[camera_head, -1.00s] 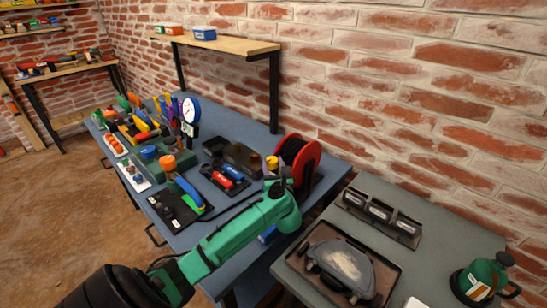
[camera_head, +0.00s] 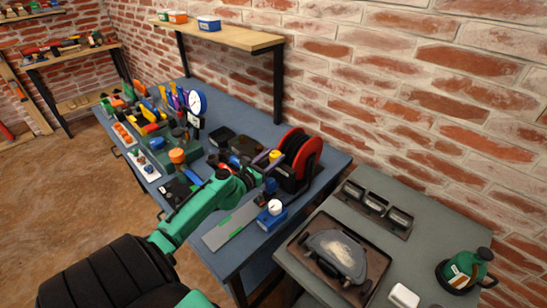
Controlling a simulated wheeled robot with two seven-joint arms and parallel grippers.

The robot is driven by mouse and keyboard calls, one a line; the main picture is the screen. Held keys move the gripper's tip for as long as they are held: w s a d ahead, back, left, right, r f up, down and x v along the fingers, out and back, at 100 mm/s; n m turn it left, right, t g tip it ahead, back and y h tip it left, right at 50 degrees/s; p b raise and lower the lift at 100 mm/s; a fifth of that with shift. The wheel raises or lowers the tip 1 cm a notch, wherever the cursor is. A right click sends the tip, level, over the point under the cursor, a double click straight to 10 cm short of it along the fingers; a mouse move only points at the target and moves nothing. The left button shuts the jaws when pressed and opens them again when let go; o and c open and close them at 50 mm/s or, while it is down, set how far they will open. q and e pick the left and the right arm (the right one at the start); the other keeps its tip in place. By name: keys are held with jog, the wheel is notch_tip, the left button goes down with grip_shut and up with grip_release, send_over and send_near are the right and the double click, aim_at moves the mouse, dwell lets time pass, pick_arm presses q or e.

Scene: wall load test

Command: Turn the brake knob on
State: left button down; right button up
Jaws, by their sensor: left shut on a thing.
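My right gripper is out of view.
A blue block with a white round top (camera_head: 274,208) and a grey plate (camera_head: 232,226) lie at the bench's near edge. Tools and a round gauge (camera_head: 196,102) crowd the left. A grey table with a tray (camera_head: 296,262) and a green canister (camera_head: 465,269) stands right.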

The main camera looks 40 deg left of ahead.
pick_arm(q)
jog(key=shift+m+h, duration=0.4)
jog(key=shift+h, duration=0.3)
jog(key=c, duration=0.6)
grip_release()
jog(key=shift+s+f, duration=0.1)
jog(key=shift+s, duration=0.5)
jog(key=s+b, duration=0.2)
jog(key=s, duration=1.1)
jog(key=shift+s+a, duration=0.2)
jog(key=shift+a, duration=0.15)
